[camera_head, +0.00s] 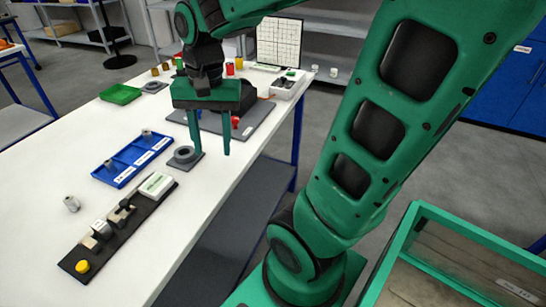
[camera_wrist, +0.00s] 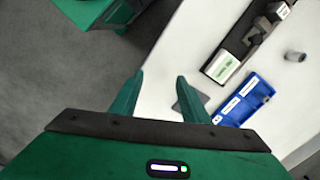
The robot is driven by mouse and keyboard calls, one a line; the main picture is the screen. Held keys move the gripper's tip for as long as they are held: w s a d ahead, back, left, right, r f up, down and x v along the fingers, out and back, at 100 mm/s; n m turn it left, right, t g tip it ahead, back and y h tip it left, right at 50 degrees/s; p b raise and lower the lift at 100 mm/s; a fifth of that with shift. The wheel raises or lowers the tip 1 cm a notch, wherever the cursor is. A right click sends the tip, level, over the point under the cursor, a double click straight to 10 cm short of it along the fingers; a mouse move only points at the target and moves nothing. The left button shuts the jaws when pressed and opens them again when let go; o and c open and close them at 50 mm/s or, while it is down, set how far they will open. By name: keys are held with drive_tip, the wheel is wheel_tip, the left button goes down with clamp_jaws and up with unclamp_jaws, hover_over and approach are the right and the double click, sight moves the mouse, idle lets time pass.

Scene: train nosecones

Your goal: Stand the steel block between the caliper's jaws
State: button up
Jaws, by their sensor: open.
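The caliper (camera_head: 118,218) is a dark base at the table's near left, with a yellow button, small upright blocks and a white labelled box. It also shows at the upper right in the wrist view (camera_wrist: 252,42). A small grey metal piece (camera_head: 71,203) lies on the table left of the caliper; it also shows in the wrist view (camera_wrist: 295,56). It is probably the steel block, but looks rounded and too small to tell. The gap between the caliper's jaws is hard to make out. My gripper (camera_head: 210,150) is open and empty, near the table's right edge, away from both (camera_wrist: 159,76).
A blue divided tray (camera_head: 131,160) holds grey cylinders. A grey ring (camera_head: 184,155) sits on a dark plate close to my fingers. A green tray (camera_head: 120,94), a dark board with red parts and a white bin (camera_head: 286,87) are farther back.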

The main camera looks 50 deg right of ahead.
drive_tip(key=s+d+f+n, duration=0.3)
drive_tip(key=s+d, duration=0.5)
drive_tip(key=s, duration=0.4)
drive_tip(key=shift+s+d+f+n, duration=0.3)
drive_tip(key=shift+w+f+g+h, duration=0.25)
drive_tip(key=shift+w+g+h, duration=0.05)
drive_tip(key=shift+w, duration=0.35)
